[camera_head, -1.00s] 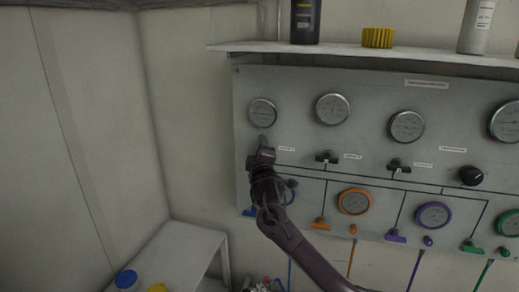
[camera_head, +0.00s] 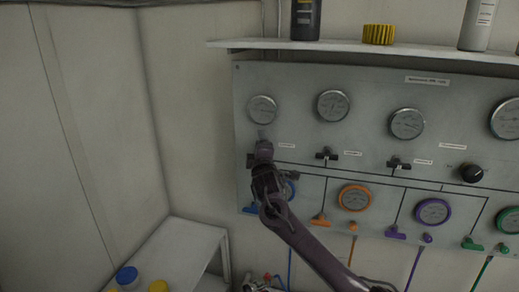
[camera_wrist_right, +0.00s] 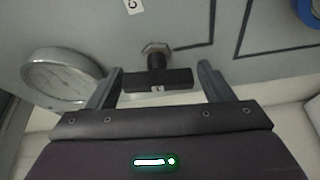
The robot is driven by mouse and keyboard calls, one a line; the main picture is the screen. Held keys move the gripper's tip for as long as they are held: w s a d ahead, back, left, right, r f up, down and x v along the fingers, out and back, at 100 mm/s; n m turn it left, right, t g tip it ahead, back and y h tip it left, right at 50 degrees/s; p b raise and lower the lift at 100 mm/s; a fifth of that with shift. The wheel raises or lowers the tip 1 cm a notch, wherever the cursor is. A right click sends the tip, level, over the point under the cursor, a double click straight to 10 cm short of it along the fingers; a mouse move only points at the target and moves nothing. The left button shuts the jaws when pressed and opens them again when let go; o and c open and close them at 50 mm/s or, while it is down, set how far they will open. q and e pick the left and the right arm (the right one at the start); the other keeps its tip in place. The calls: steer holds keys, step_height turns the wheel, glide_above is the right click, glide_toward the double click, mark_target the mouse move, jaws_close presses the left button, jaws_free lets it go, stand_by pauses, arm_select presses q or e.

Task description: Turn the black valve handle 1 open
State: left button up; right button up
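Black valve handle 1 (camera_wrist_right: 172,80) is a dark bar on a hex-nut stem, lying crosswise in the right wrist view. My right gripper (camera_wrist_right: 162,72) is open, with one finger past each end of the bar. The bar sits between the fingertips, with a small gap visible on both sides. In the head view, my right gripper (camera_head: 262,142) is at the panel's left part, below the leftmost gauge (camera_head: 262,109). It hides most of the handle there. My left gripper is not in view.
A shelf (camera_head: 350,47) with bottles is above. A white bench (camera_head: 180,250) stands at lower left.

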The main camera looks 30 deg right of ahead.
steer(key=shift+o, duration=0.5)
steer(key=shift+s+a, duration=0.1)
steer(key=shift+s, duration=0.1)
steer(key=b+v, duration=0.4)
steer(key=v, duration=0.3)
steer(key=shift+s, duration=0.2)
steer(key=shift+a, duration=0.1)
